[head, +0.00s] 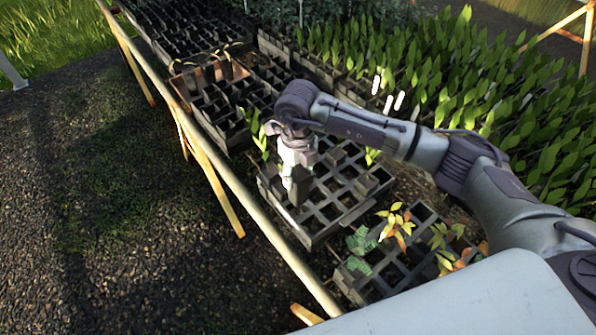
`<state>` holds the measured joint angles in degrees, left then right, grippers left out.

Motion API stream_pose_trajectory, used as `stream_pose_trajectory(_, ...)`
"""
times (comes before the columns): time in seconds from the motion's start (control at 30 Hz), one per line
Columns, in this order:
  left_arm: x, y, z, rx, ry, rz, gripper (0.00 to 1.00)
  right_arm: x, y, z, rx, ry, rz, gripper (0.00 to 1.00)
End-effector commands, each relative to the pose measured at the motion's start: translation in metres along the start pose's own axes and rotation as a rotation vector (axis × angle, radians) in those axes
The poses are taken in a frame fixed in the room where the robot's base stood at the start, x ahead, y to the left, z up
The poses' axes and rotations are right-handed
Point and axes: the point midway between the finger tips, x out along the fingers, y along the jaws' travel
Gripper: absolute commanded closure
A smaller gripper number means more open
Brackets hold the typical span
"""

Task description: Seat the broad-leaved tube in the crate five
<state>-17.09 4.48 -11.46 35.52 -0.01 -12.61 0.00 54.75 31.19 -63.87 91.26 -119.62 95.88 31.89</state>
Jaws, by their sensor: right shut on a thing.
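My right gripper (297,178) points down over the near edge of a black gridded crate (318,238). It is shut on a dark tube, mostly hidden by the fingers; I cannot tell whether the tube's foot is inside a cell. Broad green leaves (258,133) show just left of the wrist, and another leaf (371,156) stands to its right; I cannot tell which tube each belongs to. Several cells of this crate look empty. No crate number is readable. My left gripper is out of view.
A nearer crate (345,285) holds a ferny plant (360,250) and plants with orange and yellow leaves (397,222). Dense leafy stock (450,70) fills the right. A brown box (183,88) stands among empty crates behind. A pale bench rail (215,155) borders the gravel.

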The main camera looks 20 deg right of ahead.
Motion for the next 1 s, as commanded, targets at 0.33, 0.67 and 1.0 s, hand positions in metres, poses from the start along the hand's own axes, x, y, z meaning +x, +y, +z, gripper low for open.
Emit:
stream_pose_trajectory(0.33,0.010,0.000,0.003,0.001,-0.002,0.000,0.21,0.017,0.000,0.000,-0.002,-0.001,0.000,0.91)
stream_pose_trajectory(0.67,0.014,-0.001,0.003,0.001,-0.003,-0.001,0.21,0.023,0.000,0.000,-0.003,-0.001,0.000,0.91)
stream_pose_trajectory(1.0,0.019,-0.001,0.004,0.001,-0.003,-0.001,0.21,0.027,0.000,0.000,-0.004,-0.001,0.000,0.91)
